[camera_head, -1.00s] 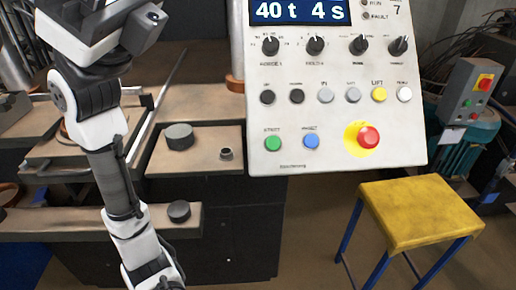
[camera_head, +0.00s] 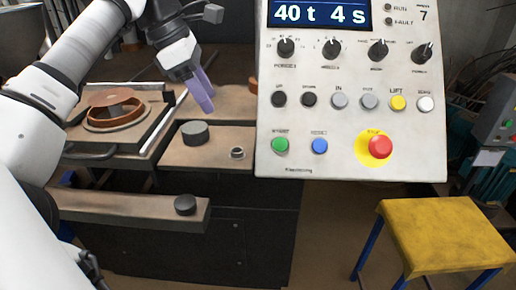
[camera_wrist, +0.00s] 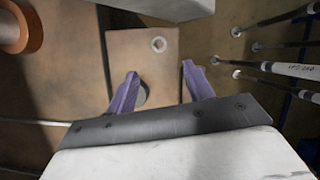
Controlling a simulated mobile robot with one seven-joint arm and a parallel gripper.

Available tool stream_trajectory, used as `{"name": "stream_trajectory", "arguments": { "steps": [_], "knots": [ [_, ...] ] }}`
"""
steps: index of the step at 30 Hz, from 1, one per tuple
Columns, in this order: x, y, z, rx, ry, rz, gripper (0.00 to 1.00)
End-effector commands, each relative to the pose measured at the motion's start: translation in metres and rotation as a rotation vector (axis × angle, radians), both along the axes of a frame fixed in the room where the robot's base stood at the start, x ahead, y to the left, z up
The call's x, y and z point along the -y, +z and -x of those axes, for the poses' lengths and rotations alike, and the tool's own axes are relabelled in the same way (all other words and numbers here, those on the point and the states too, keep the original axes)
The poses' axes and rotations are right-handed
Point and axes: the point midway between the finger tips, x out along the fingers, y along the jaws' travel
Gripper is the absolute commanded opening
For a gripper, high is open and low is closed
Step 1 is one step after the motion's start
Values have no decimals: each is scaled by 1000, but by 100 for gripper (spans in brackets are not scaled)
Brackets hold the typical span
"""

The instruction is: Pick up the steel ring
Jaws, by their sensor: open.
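The steel ring (camera_head: 237,153) is a small grey ring on the right part of a brown plate (camera_head: 225,138), right of a dark round disc (camera_head: 195,133). My gripper (camera_head: 203,92) is above the plate, left of the control panel, with purple fingers pointing down. In the wrist view its fingers (camera_wrist: 160,68) are spread and empty. The dark disc shows partly behind the left finger (camera_wrist: 142,95).
A control panel (camera_head: 350,110) stands close on the right of the gripper. A dark knob (camera_head: 185,205) sits on a front bar (camera_head: 130,207). A copper-coloured ring (camera_head: 114,112) lies in a frame at left. A yellow stool (camera_head: 445,235) stands at lower right.

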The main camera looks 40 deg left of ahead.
Motion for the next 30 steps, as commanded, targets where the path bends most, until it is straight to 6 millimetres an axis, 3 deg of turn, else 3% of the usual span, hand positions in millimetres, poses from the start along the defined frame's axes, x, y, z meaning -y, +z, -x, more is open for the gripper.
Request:
{"name": "stream_trajectory", "arguments": {
  "steps": [5, 15, 23, 30],
  "knots": [
    [1, -14, 0, -8, 7, -3, 52],
    [19, -70, -17, -5, 5, -1, 52],
    [23, -88, -23, -5, 5, -1, 52],
    [30, -121, -33, -4, 3, -1, 52]
  ]
}}
